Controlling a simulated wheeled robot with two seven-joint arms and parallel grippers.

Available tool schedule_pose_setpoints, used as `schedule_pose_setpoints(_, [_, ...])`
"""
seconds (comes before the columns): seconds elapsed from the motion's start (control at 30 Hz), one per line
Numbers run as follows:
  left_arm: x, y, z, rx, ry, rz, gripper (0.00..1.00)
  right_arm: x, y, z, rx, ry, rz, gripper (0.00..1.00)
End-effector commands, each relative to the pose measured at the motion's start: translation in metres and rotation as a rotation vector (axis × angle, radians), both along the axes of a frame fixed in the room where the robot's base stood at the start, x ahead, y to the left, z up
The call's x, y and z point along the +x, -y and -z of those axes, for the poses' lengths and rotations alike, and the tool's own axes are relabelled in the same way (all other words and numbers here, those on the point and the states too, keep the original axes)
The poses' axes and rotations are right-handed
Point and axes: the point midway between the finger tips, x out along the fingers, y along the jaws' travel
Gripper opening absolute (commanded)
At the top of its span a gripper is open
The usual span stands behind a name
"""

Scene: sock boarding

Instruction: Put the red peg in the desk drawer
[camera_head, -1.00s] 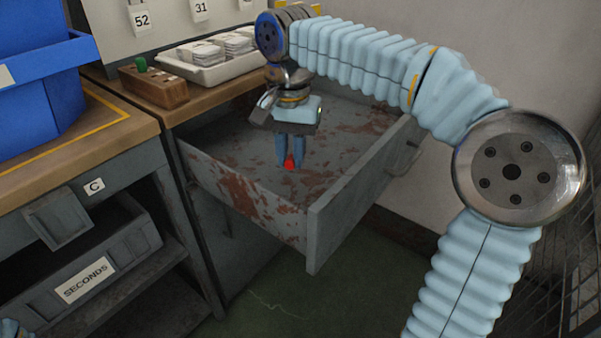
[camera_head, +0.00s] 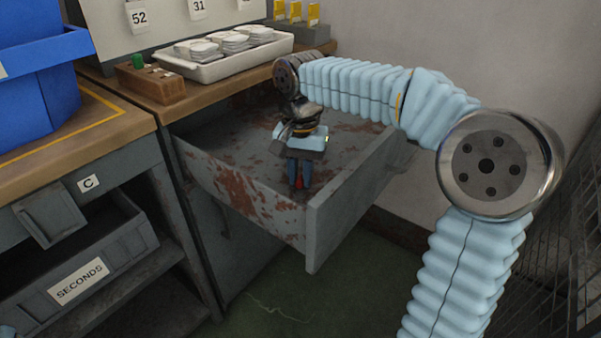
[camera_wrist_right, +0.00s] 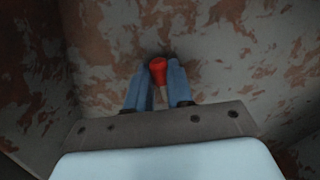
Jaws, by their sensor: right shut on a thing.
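The red peg (camera_wrist_right: 158,70) is between the blue fingers of my right gripper (camera_wrist_right: 160,88) in the right wrist view. In the head view the right gripper (camera_head: 300,182) points down inside the open desk drawer (camera_head: 240,193), near its front panel, and only a little of the peg shows at the fingertips. The gripper is shut on the peg. The peg's tip is close to the drawer's worn, rust-patched bottom; I cannot tell whether it touches. My left gripper is not in view.
On the desk (camera_head: 205,103) behind the drawer stand a wooden block with a green peg (camera_head: 150,84) and a white tray (camera_head: 190,70) of folded socks. A blue bin (camera_head: 35,90) is at left. A grey bin marked SECONDS (camera_head: 95,250) sits below. Wire mesh is at right.

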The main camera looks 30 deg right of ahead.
Motion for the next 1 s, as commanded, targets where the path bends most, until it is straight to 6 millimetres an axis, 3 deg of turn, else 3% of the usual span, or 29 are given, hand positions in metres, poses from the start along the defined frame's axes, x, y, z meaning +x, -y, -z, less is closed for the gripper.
schedule_pose_setpoints(0.03, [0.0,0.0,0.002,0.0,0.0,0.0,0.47,0.0,0.0,0.003,0.0,0.0,0.0,0.0])
schedule_pose_setpoints(0.07, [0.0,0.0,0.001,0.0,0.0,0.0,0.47,0.0,0.0,0.002,0.0,0.0,0.0,0.26])
schedule_pose_setpoints(0.2, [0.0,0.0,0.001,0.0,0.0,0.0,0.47,0.0,0.0,0.001,0.0,0.0,0.0,0.47])
schedule_pose_setpoints(0.57, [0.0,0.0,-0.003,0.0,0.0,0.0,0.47,0.0,0.0,-0.006,0.0,0.0,0.0,0.47])
schedule_pose_setpoints(1.0, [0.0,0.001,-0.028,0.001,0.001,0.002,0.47,0.001,0.0,-0.099,0.0,0.003,0.0,0.47])
